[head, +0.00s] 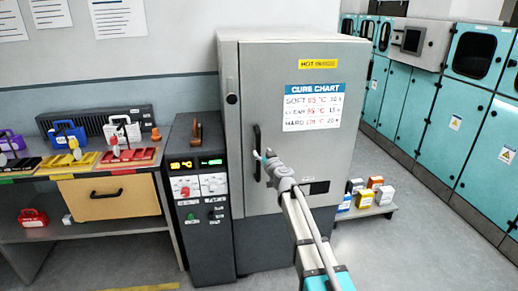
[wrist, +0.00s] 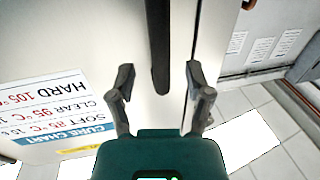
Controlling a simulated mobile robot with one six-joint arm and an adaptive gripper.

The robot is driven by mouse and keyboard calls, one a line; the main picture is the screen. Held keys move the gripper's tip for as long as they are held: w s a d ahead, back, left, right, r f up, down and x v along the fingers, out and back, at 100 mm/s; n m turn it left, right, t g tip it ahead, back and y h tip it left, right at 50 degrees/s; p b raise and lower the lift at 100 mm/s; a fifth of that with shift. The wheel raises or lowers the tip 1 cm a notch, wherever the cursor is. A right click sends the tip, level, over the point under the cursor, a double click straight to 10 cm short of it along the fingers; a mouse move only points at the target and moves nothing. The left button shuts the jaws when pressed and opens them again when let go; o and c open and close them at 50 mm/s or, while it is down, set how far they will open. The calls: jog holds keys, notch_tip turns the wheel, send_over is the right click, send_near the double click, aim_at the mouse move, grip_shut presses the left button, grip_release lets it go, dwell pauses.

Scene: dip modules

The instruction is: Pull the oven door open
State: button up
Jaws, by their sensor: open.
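The oven (head: 300,75) is a tall grey cabinet with a cure chart on its door. Its door looks shut, and it also shows in the wrist view (wrist: 90,40). The black vertical handle (head: 257,140) is on the door's left side. My gripper (head: 263,158) is in front of the door at the handle's lower part. In the wrist view, my gripper (wrist: 160,78) is open, with the dark handle (wrist: 158,45) between its two fingers. A gap shows on both sides of the handle. Whether a finger touches the door is not clear.
A dark control cabinet (head: 205,225) with lit displays stands directly left of the oven. A workbench (head: 100,180) with coloured trays is further left. Several small boxes sit on a low shelf (head: 370,212) at right. Teal lockers (head: 450,130) line the right; floor between is clear.

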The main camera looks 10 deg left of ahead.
aim_at(259, 149)
jog(key=shift+x, duration=2.55)
jog(key=shift+c, duration=0.3)
grip_shut()
